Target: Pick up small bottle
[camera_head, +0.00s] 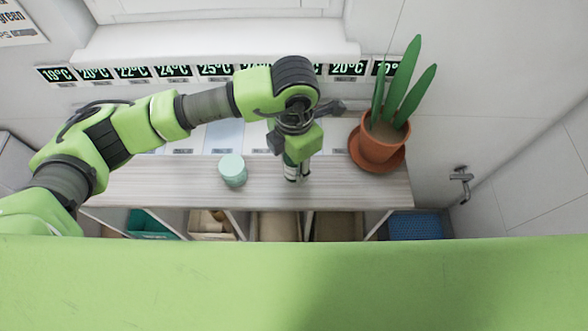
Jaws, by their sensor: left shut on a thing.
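The small bottle (291,174) is dark with a pale label and stands at the front part of the wooden shelf top (330,191). My left gripper (291,158) points down over the bottle and is shut on its upper part. The bottle's top is hidden by the gripper. I cannot tell whether the bottle's base touches the shelf top. My right gripper is not in view.
A pale mint jar (233,170) stands left of the bottle. A potted plant (380,139) in a terracotta pot stands on the right end. Compartments below hold a teal bin (150,223) and boxes. A tap (461,177) is on the right wall.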

